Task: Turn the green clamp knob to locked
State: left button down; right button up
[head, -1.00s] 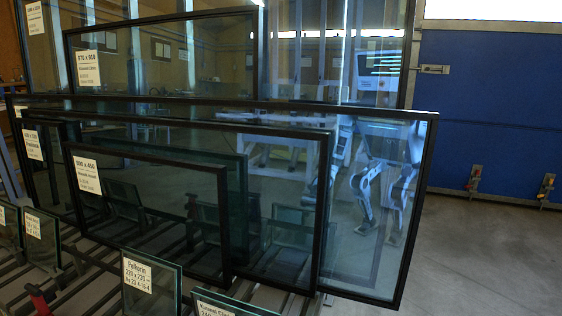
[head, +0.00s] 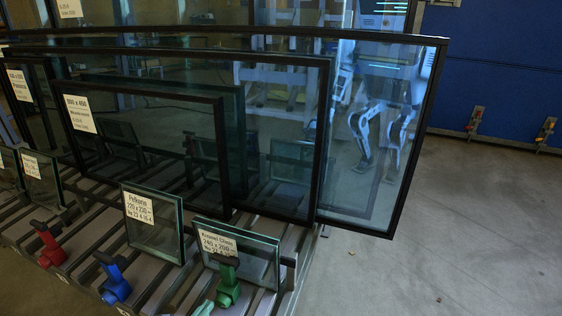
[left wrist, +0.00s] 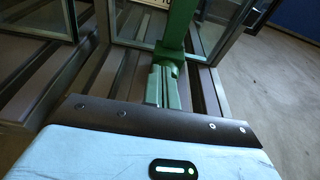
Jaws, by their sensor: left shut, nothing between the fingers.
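The green clamp knob (head: 228,285) stands on the rack's front rails before a small glass pane, its handle pointing up. In the left wrist view the green knob (left wrist: 180,28) rises upright just beyond the fingers. My left gripper (head: 203,308) shows only as a pale greenish tip at the bottom edge, left of the knob. In the left wrist view my left gripper (left wrist: 162,86) is shut and empty, its fingertips close to the knob's base. I cannot tell whether they touch it. My right gripper is not in view.
A blue knob (head: 114,280) and a red knob (head: 48,245) stand to the left on the same rack. A small labelled pane (head: 262,262) is right behind the green knob. Large framed panes (head: 290,180) stand further back. Open floor (head: 450,240) lies to the right.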

aim_at(222, 301)
pick_arm(q)
jog(key=shift+w+d, duration=0.35)
jog(key=shift+w, duration=0.4)
jog(key=shift+w+d, duration=0.1)
jog(key=shift+w, duration=0.25)
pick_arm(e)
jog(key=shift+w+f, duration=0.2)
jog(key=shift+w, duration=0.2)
pick_arm(q)
jog(key=shift+d+f+b, duration=0.1)
jog(key=shift+f+b, duration=0.15)
jog(key=shift+b, duration=0.05)
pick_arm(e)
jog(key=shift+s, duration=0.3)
